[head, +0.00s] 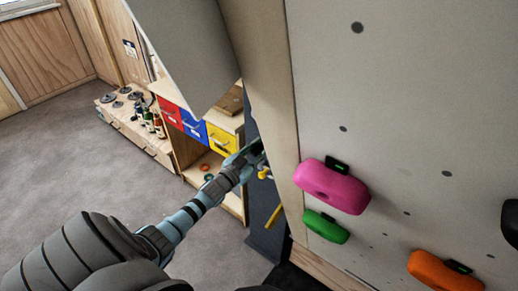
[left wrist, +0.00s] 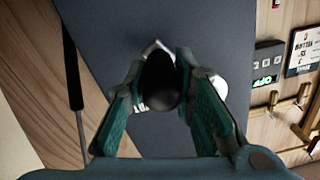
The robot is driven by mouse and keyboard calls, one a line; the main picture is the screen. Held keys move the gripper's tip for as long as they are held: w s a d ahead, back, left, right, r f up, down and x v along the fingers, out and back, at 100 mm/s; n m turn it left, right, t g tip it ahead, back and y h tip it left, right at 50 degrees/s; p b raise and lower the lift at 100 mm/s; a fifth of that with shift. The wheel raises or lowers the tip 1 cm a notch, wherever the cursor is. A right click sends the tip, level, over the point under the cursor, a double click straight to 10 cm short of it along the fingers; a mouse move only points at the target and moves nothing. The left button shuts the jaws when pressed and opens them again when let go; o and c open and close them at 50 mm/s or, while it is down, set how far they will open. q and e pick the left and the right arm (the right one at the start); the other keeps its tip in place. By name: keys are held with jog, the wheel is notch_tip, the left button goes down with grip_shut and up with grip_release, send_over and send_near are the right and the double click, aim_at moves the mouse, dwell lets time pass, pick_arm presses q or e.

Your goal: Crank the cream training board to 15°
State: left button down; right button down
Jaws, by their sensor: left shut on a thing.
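The cream training board (head: 420,100) fills the right of the head view, with pink, green and orange holds on its face. My left gripper (head: 257,152) reaches past its left edge. In the left wrist view, its teal fingers are closed around a dark rounded knob (left wrist: 160,82), apparently the crank handle's grip. A bright metal part shows behind the knob. The rest of the crank is hidden by the fingers. No readable board angle shows. My right gripper is not in view.
A wooden shelf unit with red, blue and yellow bins (head: 222,139) stands behind my left gripper. A low wooden bench (head: 160,147) holds bottles and dark discs. Wooden pegs and a small box with green lit characters (left wrist: 265,80) show in the wrist view. Grey floor is open at left.

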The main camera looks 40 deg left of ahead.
pick_arm(q)
jog(key=shift+a+f, duration=0.2)
jog(key=shift+a+f+m+b, duration=0.35)
jog(key=shift+a+m+b, duration=0.25)
jog(key=shift+m+b, duration=0.45)
jog(key=a+m, duration=0.1)
jog(key=a+m+b, duration=0.2)
jog(key=shift+s+a+f+m, duration=0.1)
jog(key=shift+a+f+m, duration=0.25)
jog(key=shift+a, duration=0.05)
jog(key=shift+d, duration=0.15)
jog(key=c, duration=1.3)
grip_release()
jog(key=shift+d+r, duration=0.1)
jog(key=shift+d, duration=0.05)
jog(key=shift+c, duration=0.2)
